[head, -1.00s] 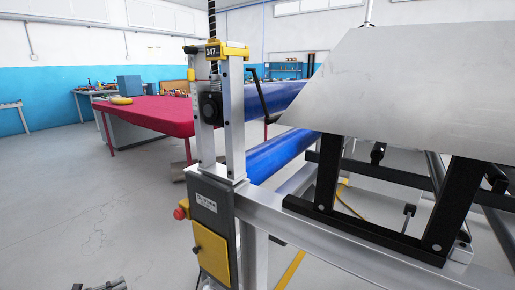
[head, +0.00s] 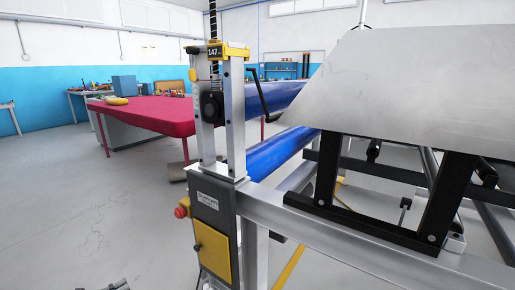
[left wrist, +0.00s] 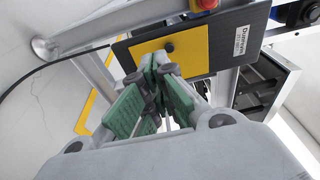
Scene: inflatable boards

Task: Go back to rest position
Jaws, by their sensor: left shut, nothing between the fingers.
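My left gripper (left wrist: 158,66) shows in the left wrist view with its green-padded fingers together and nothing between them. Only the tip of it shows at the bottom edge of the head view (head: 108,285), low over the grey floor. In the wrist view it is in front of the machine's dark control panel (left wrist: 228,38) with its yellow plate (left wrist: 185,50); I cannot tell the gap. In the head view the gripper is left of and below that panel. My right gripper is not in view.
The roller machine's post (head: 235,120), blue rollers (head: 270,155) and grey rail (head: 330,240) fill the middle and right. A pale sheet (head: 420,90) on black supports stands at right. A red-covered table (head: 150,115) is behind left. The floor at left is clear.

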